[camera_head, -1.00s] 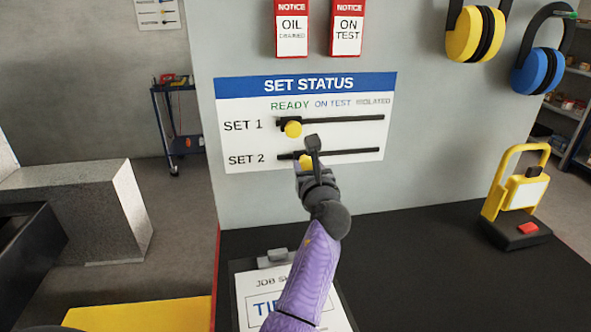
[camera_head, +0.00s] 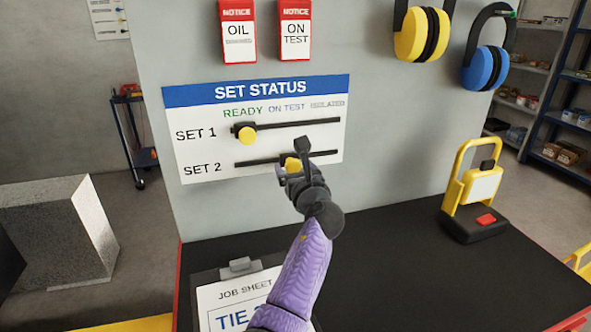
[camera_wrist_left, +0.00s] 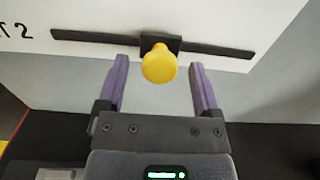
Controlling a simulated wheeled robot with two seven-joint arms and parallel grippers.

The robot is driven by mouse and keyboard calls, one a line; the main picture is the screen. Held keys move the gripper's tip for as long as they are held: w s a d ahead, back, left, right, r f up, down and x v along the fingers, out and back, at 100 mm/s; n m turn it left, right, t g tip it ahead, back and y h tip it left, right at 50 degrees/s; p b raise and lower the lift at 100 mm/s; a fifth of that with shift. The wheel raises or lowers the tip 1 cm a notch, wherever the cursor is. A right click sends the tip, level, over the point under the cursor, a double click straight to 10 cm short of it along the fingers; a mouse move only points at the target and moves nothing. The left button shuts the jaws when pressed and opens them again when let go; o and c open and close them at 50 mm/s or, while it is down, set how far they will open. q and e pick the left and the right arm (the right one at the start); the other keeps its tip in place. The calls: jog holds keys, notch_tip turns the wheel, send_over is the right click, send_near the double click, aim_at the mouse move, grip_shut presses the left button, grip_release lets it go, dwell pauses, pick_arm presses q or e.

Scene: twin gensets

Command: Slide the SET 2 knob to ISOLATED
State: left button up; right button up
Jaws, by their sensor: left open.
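The yellow SET 2 knob (camera_head: 289,162) sits on the lower black track of the SET STATUS board (camera_head: 200,125). It is near the middle of its track, roughly below ON TEST, and my gripper partly covers it. My left gripper (camera_head: 294,168) is open at the knob. In the left wrist view the knob (camera_wrist_left: 158,66) stands between the two purple fingers, with a visible gap on each side. The ISOLATED label (camera_head: 327,104) is at the board's upper right. My right gripper is not in view.
The yellow SET 1 knob (camera_head: 246,136) is at the left part of the upper track, close above. A clipboard with a job sheet (camera_head: 232,292) lies on the black bench top (camera_head: 400,270) below. A yellow-framed device (camera_head: 475,195) stands to the right. Ear defenders (camera_head: 424,35) hang above.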

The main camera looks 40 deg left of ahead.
pick_arm(q)
jog(key=shift+s+d, duration=0.2)
jog(key=shift+d, duration=0.05)
jog(key=p+v, duration=0.3)
jog(key=v, duration=0.6)
jog(key=shift+s+d+f, duration=0.1)
jog(key=shift+d, duration=0.1)
